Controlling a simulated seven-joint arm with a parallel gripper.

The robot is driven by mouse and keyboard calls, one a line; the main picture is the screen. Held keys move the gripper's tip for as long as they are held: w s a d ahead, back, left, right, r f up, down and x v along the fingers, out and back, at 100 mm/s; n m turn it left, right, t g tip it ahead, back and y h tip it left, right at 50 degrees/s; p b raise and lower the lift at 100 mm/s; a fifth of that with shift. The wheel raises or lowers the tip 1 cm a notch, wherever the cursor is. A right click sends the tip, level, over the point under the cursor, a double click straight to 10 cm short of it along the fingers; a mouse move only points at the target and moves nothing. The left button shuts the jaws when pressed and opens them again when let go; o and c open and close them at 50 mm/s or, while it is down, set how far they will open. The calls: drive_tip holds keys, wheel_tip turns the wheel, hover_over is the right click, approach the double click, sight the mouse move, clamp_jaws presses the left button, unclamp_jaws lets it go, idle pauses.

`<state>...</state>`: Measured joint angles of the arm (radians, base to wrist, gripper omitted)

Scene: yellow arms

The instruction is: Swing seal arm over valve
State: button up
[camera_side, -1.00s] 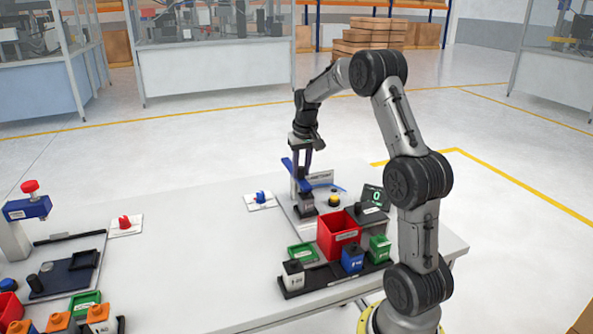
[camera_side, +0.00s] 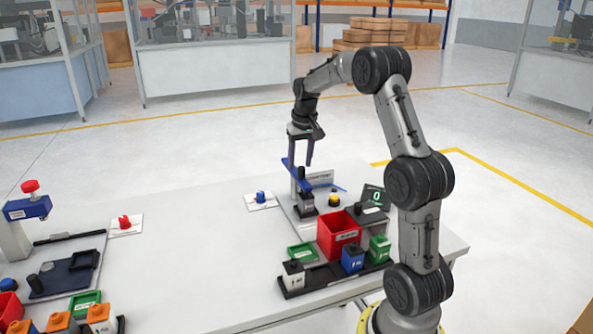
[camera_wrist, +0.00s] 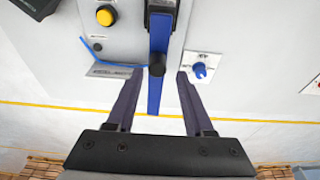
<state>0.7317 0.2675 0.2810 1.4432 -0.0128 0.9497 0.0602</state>
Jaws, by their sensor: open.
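The blue seal arm (camera_wrist: 155,92) runs up the wrist view between my fingers, with a dark knob on it. In the side view the seal arm (camera_side: 288,164) sits on an upright post of the test station, partly hidden by my gripper. My gripper (camera_side: 300,164) is open just above it. In the wrist view my gripper (camera_wrist: 161,73) has one finger on each side of the arm, with gaps showing, and holds nothing. A dark-topped grey part (camera_side: 307,203), maybe the valve, stands below the arm. The seal arm's far end covers part of the fixture in the wrist view.
A yellow button (camera_wrist: 106,15) lies left of the seal arm and a blue selector knob (camera_wrist: 199,70) right of it. A red bin (camera_side: 338,233) and a small display (camera_side: 373,197) stand near the station. The middle of the table is clear.

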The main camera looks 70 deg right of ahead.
drive_tip(key=shift+r, duration=2.45)
drive_tip(key=shift+w+a, duration=0.25)
drive_tip(key=a+r+n+t, duration=0.1)
drive_tip(key=a+r+n, duration=0.1)
drive_tip(key=a+r, duration=0.4)
drive_tip(key=a+r+n+t, duration=0.1)
drive_tip(key=a+r, duration=0.3)
drive_tip(key=a, duration=0.4)
drive_tip(key=s+a+r+n+t, duration=0.1)
drive_tip(key=s+a+n, duration=0.1)
drive_tip(key=s+a, duration=0.3)
drive_tip(key=s+a+n+t, duration=0.1)
drive_tip(key=s+a, duration=0.1)
drive_tip(key=a, duration=0.5)
drive_tip(key=s+a+f+n+y, duration=0.1)
drive_tip(key=s+a+f+n, duration=0.2)
drive_tip(key=s+a+f, duration=0.3)
drive_tip(key=s+f, duration=0.4)
drive_tip(key=s, duration=0.3)
drive_tip(key=shift+s+a+y, duration=0.2)
drive_tip(key=shift+y, duration=0.1)
